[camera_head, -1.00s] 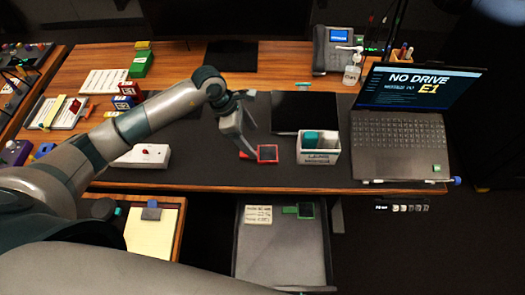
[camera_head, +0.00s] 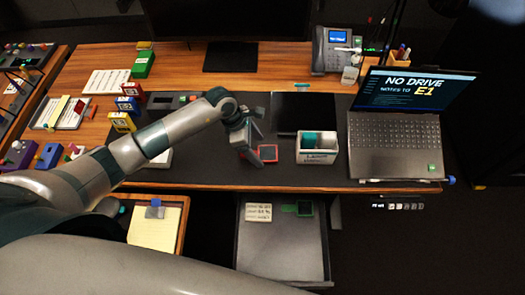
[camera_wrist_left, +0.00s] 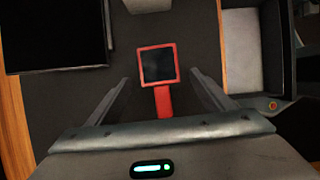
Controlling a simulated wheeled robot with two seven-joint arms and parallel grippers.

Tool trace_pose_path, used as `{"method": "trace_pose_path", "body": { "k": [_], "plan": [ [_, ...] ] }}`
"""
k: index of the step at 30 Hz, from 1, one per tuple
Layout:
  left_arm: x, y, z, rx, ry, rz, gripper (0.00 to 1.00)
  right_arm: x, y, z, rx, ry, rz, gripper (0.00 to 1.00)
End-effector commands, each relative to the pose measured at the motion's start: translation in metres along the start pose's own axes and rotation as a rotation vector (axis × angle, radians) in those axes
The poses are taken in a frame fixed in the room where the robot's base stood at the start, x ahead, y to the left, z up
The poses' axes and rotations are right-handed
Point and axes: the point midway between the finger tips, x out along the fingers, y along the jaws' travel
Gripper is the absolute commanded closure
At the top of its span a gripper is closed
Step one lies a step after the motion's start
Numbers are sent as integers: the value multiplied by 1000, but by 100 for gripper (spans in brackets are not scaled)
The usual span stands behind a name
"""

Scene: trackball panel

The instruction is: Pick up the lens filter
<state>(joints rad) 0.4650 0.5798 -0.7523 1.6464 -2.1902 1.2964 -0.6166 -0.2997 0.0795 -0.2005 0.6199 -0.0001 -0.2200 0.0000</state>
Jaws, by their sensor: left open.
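The lens filter (camera_head: 268,152) is a small dark square in a red frame, lying on the dark desk mat near the desk's front edge. In the left wrist view the filter (camera_wrist_left: 157,65) shows a red handle pointing toward my gripper. My left gripper (camera_head: 256,146) is open, just left of the filter in the head view. In the left wrist view my left gripper's fingers (camera_wrist_left: 160,88) stand apart on either side of the handle, and nothing is between them in a grip. My right gripper is not in view.
A white labelled box (camera_head: 317,158) with teal pieces stands right of the filter, with a black tablet (camera_head: 301,112) behind. A laptop (camera_head: 398,145) is farther right. An open drawer (camera_head: 282,245) below holds a green-framed piece (camera_head: 304,208) and a label card.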

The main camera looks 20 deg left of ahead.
Motion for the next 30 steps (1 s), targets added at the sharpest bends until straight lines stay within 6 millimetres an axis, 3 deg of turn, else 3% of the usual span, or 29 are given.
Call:
{"method": "trace_pose_path", "body": {
  "k": [6,20,25,26,30],
  "plan": [
    [15,0,1,0,-1,0,25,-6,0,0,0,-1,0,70],
    [16,0,0,1,0,1,25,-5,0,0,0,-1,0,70],
    [16,0,0,1,0,1,66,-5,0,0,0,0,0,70],
    [16,0,0,1,0,1,70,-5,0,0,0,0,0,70],
    [16,0,0,1,-1,1,70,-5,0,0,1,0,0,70]
  ]
}}
